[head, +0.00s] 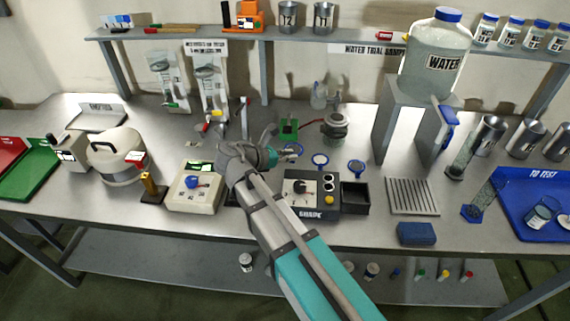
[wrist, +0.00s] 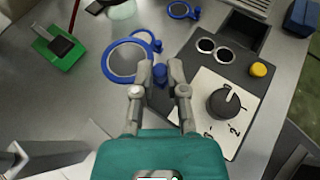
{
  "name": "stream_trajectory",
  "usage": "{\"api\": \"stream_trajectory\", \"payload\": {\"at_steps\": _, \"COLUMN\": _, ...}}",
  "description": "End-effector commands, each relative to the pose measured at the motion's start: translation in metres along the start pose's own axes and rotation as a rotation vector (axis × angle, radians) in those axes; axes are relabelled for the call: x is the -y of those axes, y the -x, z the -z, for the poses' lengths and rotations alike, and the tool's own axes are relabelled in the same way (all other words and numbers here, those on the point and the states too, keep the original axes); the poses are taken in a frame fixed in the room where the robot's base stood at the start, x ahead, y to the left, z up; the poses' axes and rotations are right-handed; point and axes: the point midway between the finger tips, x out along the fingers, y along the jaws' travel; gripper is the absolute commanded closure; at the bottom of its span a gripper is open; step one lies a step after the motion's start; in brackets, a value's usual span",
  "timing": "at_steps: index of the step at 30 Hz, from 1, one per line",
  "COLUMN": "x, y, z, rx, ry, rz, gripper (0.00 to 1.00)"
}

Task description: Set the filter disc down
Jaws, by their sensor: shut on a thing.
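The filter disc (wrist: 127,63) is a round grey mesh in a blue ring with a blue grip tab (wrist: 160,73). My gripper (wrist: 160,66) is shut on that tab, with the ring reaching out to the left of the fingers in the wrist view. The disc looks larger than the other rings, so it seems held above the bench; the exact gap cannot be told. In the head view my gripper (head: 272,156) is over the middle of the bench, and a blue ring (head: 292,149) shows at its fingertips.
Blue-ringed discs (head: 320,160) (head: 356,167) lie on the bench to the right. A dark control box (head: 312,190) with a knob stands close to my gripper, beside a black tray (head: 355,196). A green block (head: 288,130) and a pump-like device (head: 336,126) are behind.

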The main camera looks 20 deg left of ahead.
Motion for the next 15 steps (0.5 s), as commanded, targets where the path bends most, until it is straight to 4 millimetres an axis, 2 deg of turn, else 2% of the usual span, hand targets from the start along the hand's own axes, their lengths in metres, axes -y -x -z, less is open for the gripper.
{"api": "stream_trajectory", "payload": {"at_steps": 1, "x": -0.013, "y": -0.007, "z": 0.006, "rx": 0.000, "ry": 0.000, "rz": 0.001, "gripper": 1.00}}
{"api": "stream_trajectory", "payload": {"at_steps": 6, "x": -0.040, "y": -0.023, "z": 0.014, "rx": 0.000, "ry": 0.000, "rz": 0.000, "gripper": 1.00}}
{"api": "stream_trajectory", "payload": {"at_steps": 15, "x": -0.058, "y": -0.043, "z": 0.039, "rx": 0.000, "ry": 0.000, "rz": 0.001, "gripper": 1.00}}
